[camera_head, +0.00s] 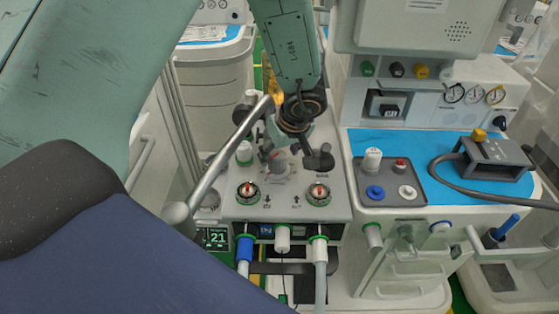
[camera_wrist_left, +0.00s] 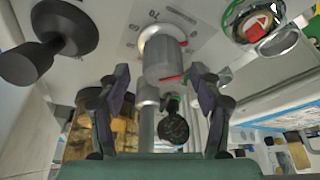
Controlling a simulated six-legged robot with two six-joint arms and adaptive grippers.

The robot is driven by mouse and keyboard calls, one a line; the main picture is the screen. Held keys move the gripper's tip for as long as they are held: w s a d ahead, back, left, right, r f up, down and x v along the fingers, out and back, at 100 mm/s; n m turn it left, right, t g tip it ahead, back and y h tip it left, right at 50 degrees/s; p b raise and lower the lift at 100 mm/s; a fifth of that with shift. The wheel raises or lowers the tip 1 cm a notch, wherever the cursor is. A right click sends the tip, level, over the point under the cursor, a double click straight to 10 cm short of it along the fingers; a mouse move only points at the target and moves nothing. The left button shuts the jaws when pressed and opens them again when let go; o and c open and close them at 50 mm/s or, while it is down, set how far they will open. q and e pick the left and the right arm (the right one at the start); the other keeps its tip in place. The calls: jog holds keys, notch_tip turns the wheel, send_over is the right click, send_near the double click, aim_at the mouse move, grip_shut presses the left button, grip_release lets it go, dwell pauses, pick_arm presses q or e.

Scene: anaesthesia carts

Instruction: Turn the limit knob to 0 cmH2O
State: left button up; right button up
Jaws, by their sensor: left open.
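The limit knob (camera_head: 278,162) is a grey knob on the white panel of the middle cart. In the left wrist view the knob (camera_wrist_left: 164,55) has red marks and a printed number scale (camera_wrist_left: 140,22) beside it; I cannot read its setting surely. My left gripper (camera_head: 283,152) comes down over the knob from above. In the left wrist view its open fingers (camera_wrist_left: 154,82) stand on either side of the knob's lower end, with gaps visible. The gripper and wrist partly hide the knob in the head view. My right gripper is not in view.
A black knob (camera_head: 319,158) stands close right of the limit knob. Two red-centred round valves (camera_head: 248,192) (camera_head: 318,193) sit in front. A slanting grey metal tube (camera_head: 228,150) passes close on the left.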

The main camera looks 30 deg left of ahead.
pick_arm(q)
jog(key=shift+a+f, duration=0.15)
jog(key=shift+f, duration=0.4)
jog(key=shift+s+b, duration=0.35)
jog(key=shift+w+a+f, duration=0.15)
jog(key=shift+w+f, duration=0.1)
jog(key=shift+w, duration=0.25)
jog(key=shift+c, duration=0.5)
jog(key=shift+s+r, duration=0.25)
jog(key=shift+s, duration=0.1)
jog(key=c, duration=0.5)
jog(key=shift+w+f, duration=0.1)
jog(key=c, duration=0.5)
jog(key=shift+r+p, duration=0.2)
jog(key=shift+p, duration=0.9)
jog(key=shift+c, duration=0.2)
jog(key=shift+f+n+p, duration=0.2)
jog(key=shift+n+p, duration=0.3)
jog(key=shift+p, duration=0.4)
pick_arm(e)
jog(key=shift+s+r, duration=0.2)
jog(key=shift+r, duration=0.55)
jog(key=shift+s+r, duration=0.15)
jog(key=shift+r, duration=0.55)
